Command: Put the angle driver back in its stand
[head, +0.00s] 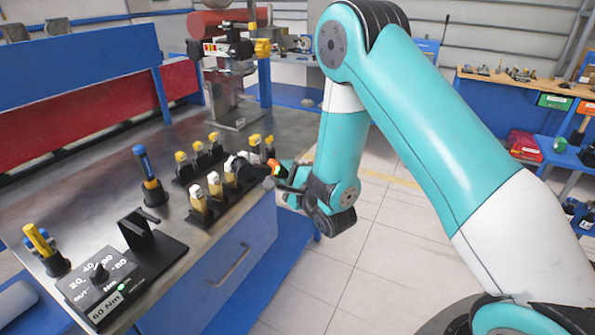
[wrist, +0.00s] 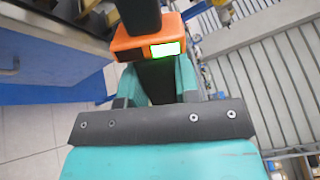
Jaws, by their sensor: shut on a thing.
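My gripper (head: 281,178) is shut on the angle driver, at the right edge of the bench. The driver's orange collar with a lit green display (head: 272,167) shows at the jaws. In the wrist view, the angle driver (wrist: 150,48) has its dark body between the teal fingers, and the orange collar sits just beyond them. Its far end is cut off at the top of that view. A black stand (head: 150,242) with an upright post and flat base is at the bench's front, left of my gripper. It looks empty. I take it for the driver's stand.
Black racks with yellow- and white-topped pieces (head: 214,184) stand close left of my gripper. A blue-handled tool (head: 147,172) stands upright in a holder. A torque dial box (head: 100,284) sits beside the stand. Open floor (head: 370,230) lies right of the bench.

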